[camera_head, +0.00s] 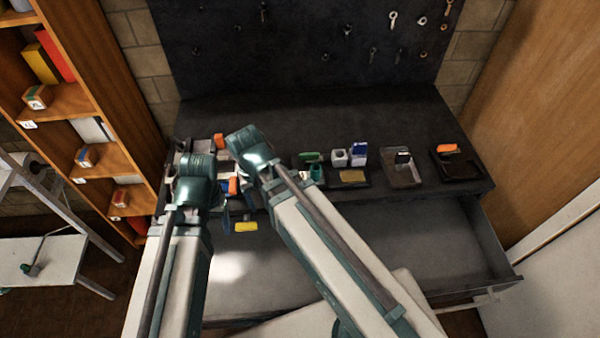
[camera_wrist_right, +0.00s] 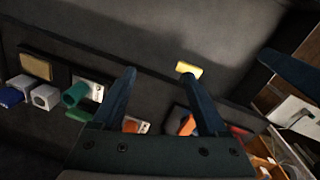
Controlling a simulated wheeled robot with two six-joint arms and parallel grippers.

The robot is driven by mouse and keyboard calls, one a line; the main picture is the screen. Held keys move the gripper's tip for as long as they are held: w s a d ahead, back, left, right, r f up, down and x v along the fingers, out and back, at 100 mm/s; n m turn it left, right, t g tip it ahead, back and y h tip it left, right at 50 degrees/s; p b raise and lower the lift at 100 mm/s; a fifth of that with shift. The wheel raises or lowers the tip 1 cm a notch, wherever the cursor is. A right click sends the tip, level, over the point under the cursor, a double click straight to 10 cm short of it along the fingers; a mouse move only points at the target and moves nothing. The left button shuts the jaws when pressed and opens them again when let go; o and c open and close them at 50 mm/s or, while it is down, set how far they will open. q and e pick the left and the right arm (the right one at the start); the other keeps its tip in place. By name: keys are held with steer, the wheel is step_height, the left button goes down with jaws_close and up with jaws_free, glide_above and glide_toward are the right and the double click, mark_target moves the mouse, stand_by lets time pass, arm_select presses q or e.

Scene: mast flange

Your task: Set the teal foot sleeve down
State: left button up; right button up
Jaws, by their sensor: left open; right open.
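The teal foot sleeve (camera_head: 315,172) is a short teal cylinder on the dark bench, right of my right forearm in the head view. In the right wrist view the teal sleeve (camera_wrist_right: 75,95) stands at a pale plate, left of the fingers and apart from them. My right gripper (camera_wrist_right: 158,72) is open, with nothing between its fingers; in the head view my arm hides it. My left gripper (camera_head: 228,216) shows only in part as dark blue fingers near the bench's front edge. It is open, and no sleeve shows in it.
A yellow block (camera_head: 245,227) is close to the left fingers; it shows near a right fingertip (camera_wrist_right: 188,69). White blocks (camera_head: 339,158), a blue box (camera_head: 358,153) and trays (camera_head: 402,175) stand to the right. An open drawer (camera_head: 440,248) lies in front.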

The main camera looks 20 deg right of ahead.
steer(key=w+d+r+m+p, duration=0.2)
steer(key=w+d+m, duration=0.4)
steer(key=w+d, duration=0.1)
step_height(320, 180, up, 2)
steer(key=m+y+p, duration=0.1)
steer(key=m, duration=0.8)
glide_above(314, 172)
steer(key=w, duration=0.2)
steer(key=f+b, duration=0.8)
steer(key=f, duration=0.1)
steer(key=shift+s+a, duration=0.2)
steer(key=shift+r, duration=0.1)
steer(key=f+b, duration=0.1)
steer(key=b, duration=0.1)
steer(key=f+b, duration=0.1)
steer(key=f, duration=0.1)
steer(key=d+f+b, duration=0.1)
steer(key=f+b, duration=0.1)
steer(key=shift+s+f+b, duration=0.15)
steer(key=shift+s+b, duration=0.1)
steer(key=shift+b, duration=0.1)
steer(key=shift+c, duration=0.3)
jaws_close()
